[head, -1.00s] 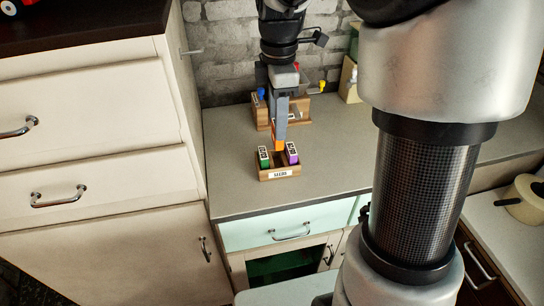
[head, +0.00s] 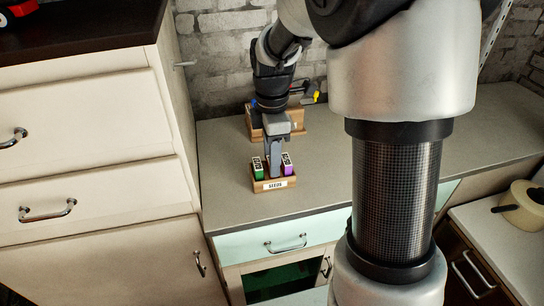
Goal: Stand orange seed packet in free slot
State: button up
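The wooden seed box (head: 274,185) with a "SEEDS" label stands near the front edge of the grey counter. A green packet (head: 258,170) stands upright in its left slot and a purple packet (head: 287,164) in its right slot. My gripper (head: 273,170) points down, with its fingers low in the middle of the box between these two packets. The orange seed packet is not clearly visible now; the fingers and box hide that spot. I cannot tell whether the fingers are still closed on it.
A wooden organizer (head: 292,120) with colored items stands behind the box, against the brick wall. A tall cream cabinet (head: 100,150) borders the counter at the left. The counter (head: 320,180) right of the box is clear.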

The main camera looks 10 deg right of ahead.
jog(key=o, duration=0.4)
jog(key=shift+o, duration=0.2)
jog(key=shift+r, duration=0.1)
